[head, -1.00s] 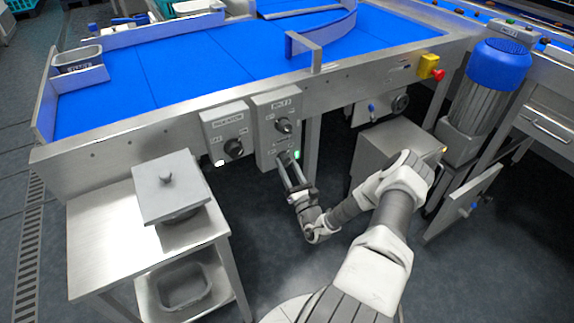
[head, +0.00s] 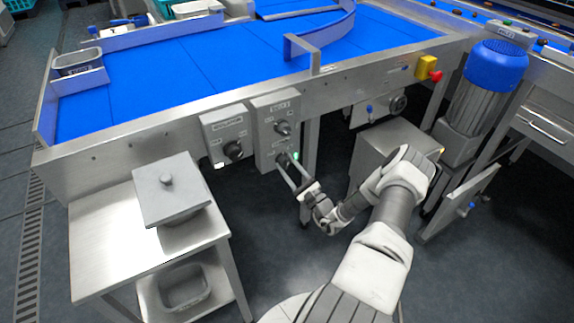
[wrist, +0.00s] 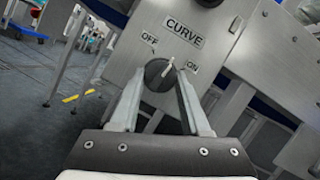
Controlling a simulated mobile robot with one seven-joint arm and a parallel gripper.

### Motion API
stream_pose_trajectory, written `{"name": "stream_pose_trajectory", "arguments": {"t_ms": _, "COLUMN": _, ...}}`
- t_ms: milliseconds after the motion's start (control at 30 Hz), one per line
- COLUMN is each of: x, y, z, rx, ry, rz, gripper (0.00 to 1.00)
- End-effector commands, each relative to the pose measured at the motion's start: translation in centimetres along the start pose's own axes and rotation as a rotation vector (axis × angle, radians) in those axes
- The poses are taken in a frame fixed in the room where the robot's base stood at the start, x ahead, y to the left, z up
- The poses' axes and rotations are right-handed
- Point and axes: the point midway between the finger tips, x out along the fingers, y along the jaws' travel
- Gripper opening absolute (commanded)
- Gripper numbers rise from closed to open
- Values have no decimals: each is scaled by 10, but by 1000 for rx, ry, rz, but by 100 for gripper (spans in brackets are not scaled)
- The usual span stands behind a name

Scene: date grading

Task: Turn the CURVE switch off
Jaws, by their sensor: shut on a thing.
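The CURVE switch (wrist: 158,76) is a round dark knob with a pale pointer line, below a tilted CURVE label (wrist: 184,29). OFF is marked at its upper left and ON at its right. The pointer line appears to lie between the two marks. My gripper (wrist: 160,78) is shut on the knob, one finger on each side. In the head view my gripper (head: 290,166) reaches the lower knob of the right-hand control box (head: 264,150), and the fingers mostly hide that knob. A small green light (head: 296,155) glows beside it.
Another control box (head: 222,128) with a dark knob is just left. A second knob (head: 283,127) sits above the gripped one. A steel side table (head: 110,240) with a lidded grey container stands at left. A table leg (head: 311,150) is close right of my gripper.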

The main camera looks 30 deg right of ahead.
Motion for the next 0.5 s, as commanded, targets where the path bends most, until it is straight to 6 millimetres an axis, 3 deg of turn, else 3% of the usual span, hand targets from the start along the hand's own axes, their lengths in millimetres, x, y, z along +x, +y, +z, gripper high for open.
{"name": "stream_pose_trajectory", "arguments": {"t_ms": 500, "x": 2, "y": -6, "z": 3, "rx": -456, "ry": 0, "rz": 189, "gripper": 0}}
